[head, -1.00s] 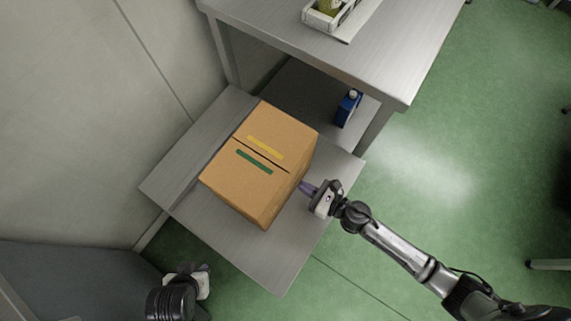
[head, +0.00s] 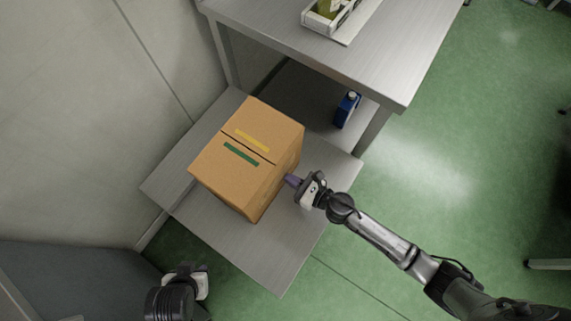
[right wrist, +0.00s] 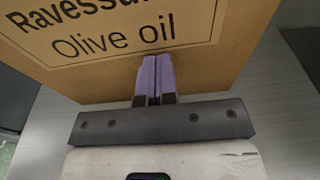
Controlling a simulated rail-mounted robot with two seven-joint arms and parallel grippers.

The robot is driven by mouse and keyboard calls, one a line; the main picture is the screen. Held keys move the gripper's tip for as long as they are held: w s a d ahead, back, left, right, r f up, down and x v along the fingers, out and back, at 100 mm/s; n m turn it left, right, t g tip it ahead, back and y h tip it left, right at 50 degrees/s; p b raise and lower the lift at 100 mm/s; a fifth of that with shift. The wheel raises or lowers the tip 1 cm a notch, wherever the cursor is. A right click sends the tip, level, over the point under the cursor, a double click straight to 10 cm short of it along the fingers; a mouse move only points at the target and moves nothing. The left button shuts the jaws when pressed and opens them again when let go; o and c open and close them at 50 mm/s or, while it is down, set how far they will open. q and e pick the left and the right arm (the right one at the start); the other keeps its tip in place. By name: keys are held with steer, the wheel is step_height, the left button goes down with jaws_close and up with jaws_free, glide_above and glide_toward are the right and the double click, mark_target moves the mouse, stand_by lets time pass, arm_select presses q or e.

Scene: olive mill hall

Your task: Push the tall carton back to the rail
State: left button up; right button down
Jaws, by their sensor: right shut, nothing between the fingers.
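The tall carton (head: 246,163) is brown cardboard with a yellow and a green strip on top. It stands on a low grey metal table (head: 262,245). A raised grey strip, seemingly the rail (head: 185,155), runs along the wall side of this table. The carton's far side overlaps it in the picture, so I cannot tell whether they touch. My right gripper (head: 290,180) is shut and empty, its purple fingertips at the carton's near side. In the right wrist view the fingers (right wrist: 157,75) point at the printed "Olive oil" face (right wrist: 215,70). My left gripper (head: 197,271) hangs low left, fingers unclear.
A taller metal table (head: 370,50) stands behind, with a white crate (head: 347,22) on top. A blue bottle (head: 347,110) stands beneath it, right of the carton. A pale wall (head: 90,110) bounds the left. Green floor (head: 450,130) is open at right.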

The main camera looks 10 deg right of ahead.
mark_target(282, 175)
steer(key=shift+r+x, duration=0.15)
steer(key=shift+x, duration=0.65)
steer(key=shift+r+x, duration=0.1)
steer(key=shift+x, duration=0.75)
steer(key=shift+f+b+v, duration=0.15)
steer(key=shift+v, duration=0.7)
steer(key=shift+f+b+v, duration=0.1)
steer(key=shift+f+v, duration=0.1)
steer(key=shift+v, duration=0.65)
steer(key=shift+f+b+v, duration=0.15)
steer(key=shift+v, duration=1.6)
